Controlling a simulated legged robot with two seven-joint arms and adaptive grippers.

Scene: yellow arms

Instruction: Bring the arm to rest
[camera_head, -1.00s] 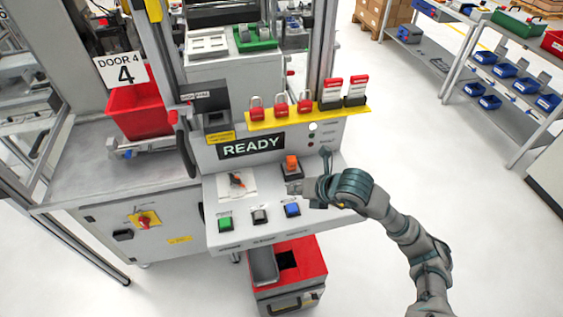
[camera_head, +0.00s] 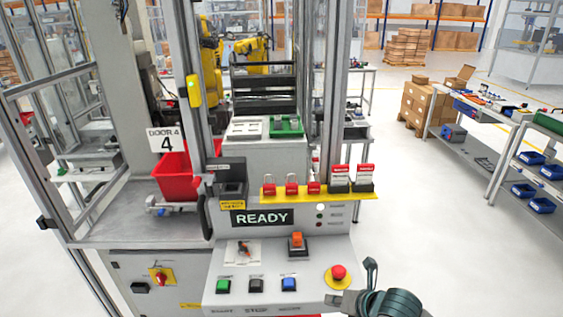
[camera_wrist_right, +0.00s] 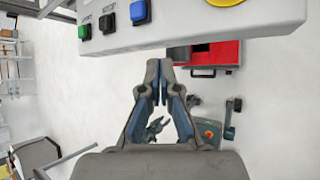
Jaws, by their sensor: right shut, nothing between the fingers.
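My right arm (camera_head: 388,303) comes in at the bottom right of the head view, by the right end of the control panel (camera_head: 322,262). In the right wrist view my right gripper (camera_wrist_right: 158,84) is shut and empty, its fingertips together. It hangs below the panel's front edge, apart from the panel and over the floor. Only part of the right gripper shows in the head view. My left gripper is not in view.
The panel carries a green button (camera_head: 223,286), a black button (camera_head: 256,285), a blue button (camera_head: 289,283) and a red emergency stop (camera_head: 338,272). A red-topped box (camera_wrist_right: 212,58) stands under the panel. Floor right of the station is clear; shelves (camera_head: 480,130) stand farther right.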

